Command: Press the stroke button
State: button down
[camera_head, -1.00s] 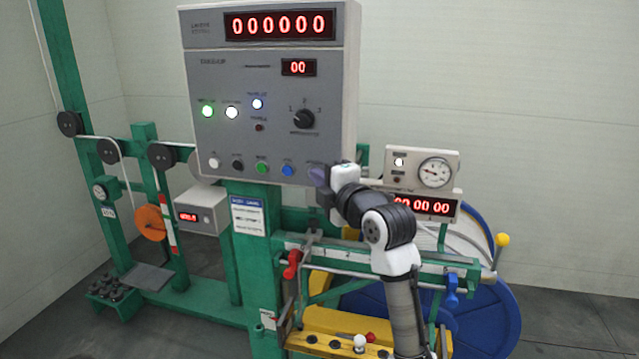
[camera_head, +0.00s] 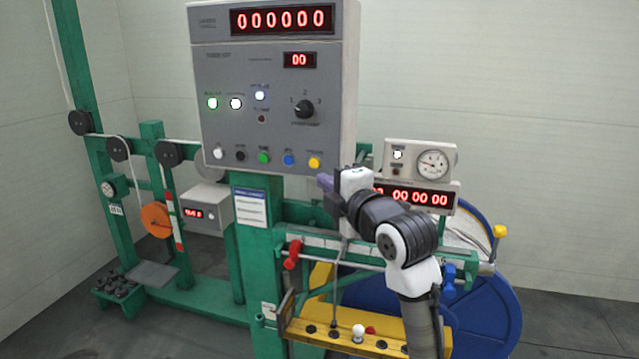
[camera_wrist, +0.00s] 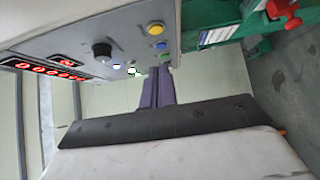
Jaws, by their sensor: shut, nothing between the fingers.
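The grey control panel (camera_head: 230,120) carries a row of buttons along its lower edge: white (camera_head: 218,153), black (camera_head: 240,156), green (camera_head: 263,158), blue (camera_head: 288,160) and yellow (camera_head: 314,162). Their labels are too blurred to read, so I cannot tell which is the stroke button. My gripper (camera_head: 325,182), with purple fingers, is shut and empty, just below and right of the yellow button. In the wrist view, the fingers (camera_wrist: 159,72) point toward the panel's button edge, where the yellow (camera_wrist: 155,29) and blue (camera_wrist: 162,46) buttons show. I see no clear contact.
A selector knob (camera_head: 304,109) and lit lamps sit higher on the panel. Right of my gripper stand a gauge box (camera_head: 405,149) and a red counter display (camera_head: 440,199). A red-handled lever (camera_head: 292,255) and yellow tray (camera_head: 320,325) lie below.

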jog(key=shift+b+v, duration=0.4)
jog(key=shift+v, duration=1.9)
jog(key=shift+a+r, duration=0.1)
dwell(0.4)
